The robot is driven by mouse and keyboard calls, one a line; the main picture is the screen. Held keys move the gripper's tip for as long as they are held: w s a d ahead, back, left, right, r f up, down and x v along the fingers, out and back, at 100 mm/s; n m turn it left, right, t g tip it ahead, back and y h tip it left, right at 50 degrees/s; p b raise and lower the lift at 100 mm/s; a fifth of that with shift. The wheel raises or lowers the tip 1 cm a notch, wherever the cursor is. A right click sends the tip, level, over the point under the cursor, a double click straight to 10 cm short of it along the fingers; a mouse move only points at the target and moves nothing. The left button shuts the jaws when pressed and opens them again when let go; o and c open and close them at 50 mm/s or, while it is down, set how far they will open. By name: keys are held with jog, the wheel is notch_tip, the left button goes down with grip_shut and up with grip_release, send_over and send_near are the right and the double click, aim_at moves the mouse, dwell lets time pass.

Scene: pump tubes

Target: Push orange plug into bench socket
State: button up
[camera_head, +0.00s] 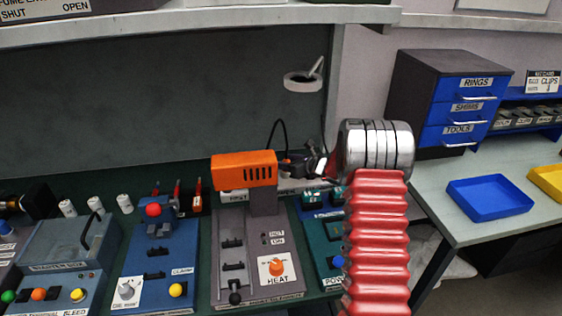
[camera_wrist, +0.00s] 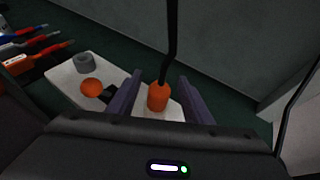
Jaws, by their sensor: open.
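The orange plug (camera_wrist: 158,97) is a short orange cylinder with a black cable (camera_wrist: 172,40) rising from its top. It stands upright at the right part of a white plate. My gripper (camera_wrist: 160,77) is open, with one purple finger on each side of the plug and gaps showing between. A grey ring-shaped part (camera_wrist: 85,62), which looks like a socket, is on the plate to the left. In the head view my gripper (camera_head: 303,163) is at the bench's back right, behind the orange heater, and the plug cannot be made out there.
An orange ball-shaped knob (camera_wrist: 91,88) sits on the white plate (camera_wrist: 62,84) close to my left finger. Red-handled tools (camera_wrist: 38,46) lie at the left. The orange heater (camera_head: 244,170) stands beside my gripper. A back wall (camera_wrist: 235,50) rises close behind.

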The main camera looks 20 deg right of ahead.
jog(key=v, duration=1)
jog(key=shift+s, duration=0.25)
dwell(1.0)
